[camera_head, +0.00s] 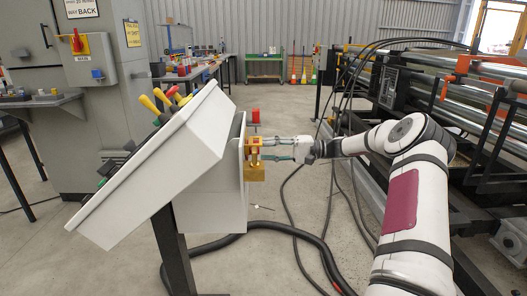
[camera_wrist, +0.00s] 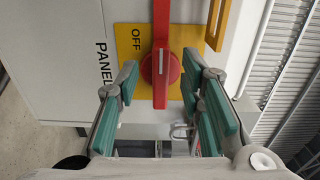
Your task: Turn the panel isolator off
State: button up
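The panel isolator has a red bar handle (camera_wrist: 161,30) with a round hub, on a yellow plate (camera_wrist: 128,38) marked OFF. The bar runs up and down in the wrist view, and PANEL is lettered on the box at its left. My gripper (camera_wrist: 160,76) is open, with its green-padded fingers on either side of the hub. I see a gap on each side and no clear contact. In the head view my gripper (camera_head: 272,149) reaches the yellow part of the isolator (camera_head: 254,160) on the right side of the white box. A red part (camera_head: 255,116) shows above it.
The sloped white console (camera_head: 150,165) with coloured levers stands left of my gripper. A grey cabinet with a red and yellow main switch (camera_head: 78,41) is behind it. Machine rollers (camera_head: 460,62) stand at the right. Black cables (camera_head: 310,230) lie on the floor.

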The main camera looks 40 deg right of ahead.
jog(key=v, duration=1)
